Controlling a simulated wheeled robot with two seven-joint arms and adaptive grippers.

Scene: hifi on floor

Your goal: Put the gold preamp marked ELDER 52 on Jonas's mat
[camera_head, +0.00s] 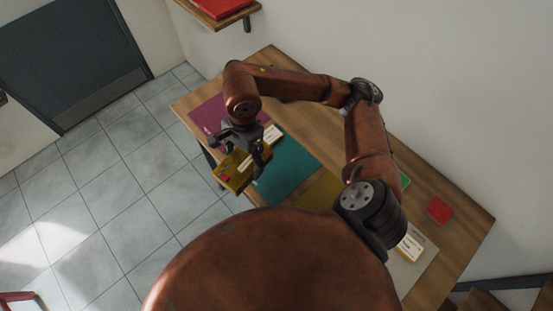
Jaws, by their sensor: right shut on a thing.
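My right gripper (238,148) is shut on a gold box-shaped unit (232,172) with a red patch and a pale label too small to read. It holds the unit near the table's left edge, beside the teal mat (290,170); its height above the table is hard to judge. A magenta mat (205,112) lies at the far end, partly behind the gripper. An olive mat (318,190) and a pale grey mat (420,265) are partly hidden by my body and arm. I cannot read which mat is Jonas's. My left gripper is not in view.
The wooden table (465,225) stands along the wall. A white label (272,134) shows near the teal mat, and a pale-labelled item (410,246) near the grey one. A red object (439,209) lies at right. A shelf (232,18) juts out above.

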